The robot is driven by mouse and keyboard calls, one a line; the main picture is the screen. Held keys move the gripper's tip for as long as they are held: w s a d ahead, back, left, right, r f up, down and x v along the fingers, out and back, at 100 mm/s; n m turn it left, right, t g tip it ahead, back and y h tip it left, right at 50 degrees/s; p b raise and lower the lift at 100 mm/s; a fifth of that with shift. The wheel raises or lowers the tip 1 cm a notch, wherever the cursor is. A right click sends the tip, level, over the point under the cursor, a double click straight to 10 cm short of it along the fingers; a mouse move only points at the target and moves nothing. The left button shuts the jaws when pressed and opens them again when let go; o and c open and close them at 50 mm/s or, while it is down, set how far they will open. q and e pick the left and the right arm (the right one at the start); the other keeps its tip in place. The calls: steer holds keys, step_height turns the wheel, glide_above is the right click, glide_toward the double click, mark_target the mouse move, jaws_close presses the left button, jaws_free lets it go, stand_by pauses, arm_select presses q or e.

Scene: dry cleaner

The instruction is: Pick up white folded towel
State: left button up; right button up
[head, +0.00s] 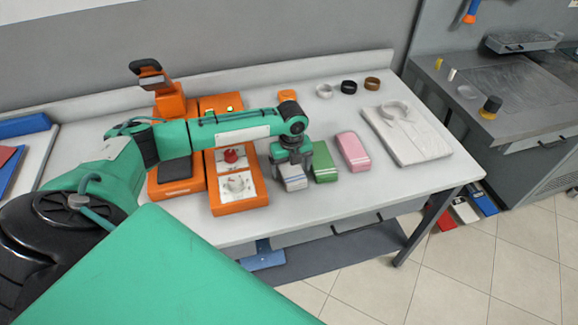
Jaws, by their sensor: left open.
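The white folded towel (294,184) lies on the white table, with thin bluish stripes near its front end. It is the leftmost of three small folded towels in a row. My left gripper (291,168) is open and points down right over it. The fingers hide the towel's back part, and I cannot tell whether they touch it. My right gripper is not in view.
A green folded towel (323,162) lies close on the right, then a pink one (353,152). An orange device with knobs (237,185) stands close on the left. A folded white shirt (418,143) and several rolled bands lie farther right and back. The table's front right is clear.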

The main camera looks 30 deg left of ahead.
arm_select(q)
steer(key=c, duration=1.1)
